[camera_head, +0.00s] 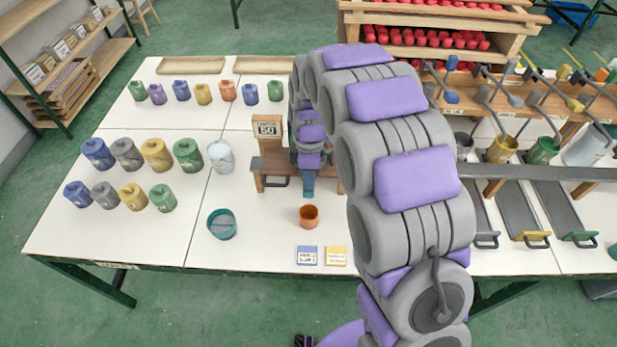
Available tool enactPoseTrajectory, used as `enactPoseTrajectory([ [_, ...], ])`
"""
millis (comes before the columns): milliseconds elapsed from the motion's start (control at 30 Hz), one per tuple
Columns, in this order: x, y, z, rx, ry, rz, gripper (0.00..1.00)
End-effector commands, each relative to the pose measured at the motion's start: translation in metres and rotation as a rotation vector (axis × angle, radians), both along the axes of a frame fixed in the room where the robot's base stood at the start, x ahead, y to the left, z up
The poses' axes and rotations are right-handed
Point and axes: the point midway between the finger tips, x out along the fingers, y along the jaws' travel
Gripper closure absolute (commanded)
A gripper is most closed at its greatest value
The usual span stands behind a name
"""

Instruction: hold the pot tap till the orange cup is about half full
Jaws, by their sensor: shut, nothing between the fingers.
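The orange cup (309,216) stands upright on the white table in front of the small wooden stand. Its fill level is too small to make out. The wooden stand (272,164) carries a sign (267,129) that seems to read 50. My gripper (308,186) points down at the front of this stand, shut and empty, a little behind the cup in the picture. My grey and purple arm covers the right part of the stand. I cannot make out the pot tap or whether my gripper touches it.
A teal bowl (222,224) stands left of the cup, and a white pail (220,157) behind it. Blue (307,256) and yellow (336,257) cards lie in front. Several coloured pots fill the left. Levers and trays (484,215) stand right. The front left table is clear.

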Motion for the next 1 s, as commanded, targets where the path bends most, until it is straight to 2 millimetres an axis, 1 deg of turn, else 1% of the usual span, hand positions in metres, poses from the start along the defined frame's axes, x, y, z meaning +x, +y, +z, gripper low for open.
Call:
enactPoseTrajectory([
  [467,-0.014,0.000,-0.020,-0.011,-0.222,0.003,1.00],
  [800,-0.018,0.001,-0.036,-0.017,-0.399,0.004,1.00],
  [1000,-0.018,0.001,-0.041,-0.018,-0.459,0.002,1.00],
])
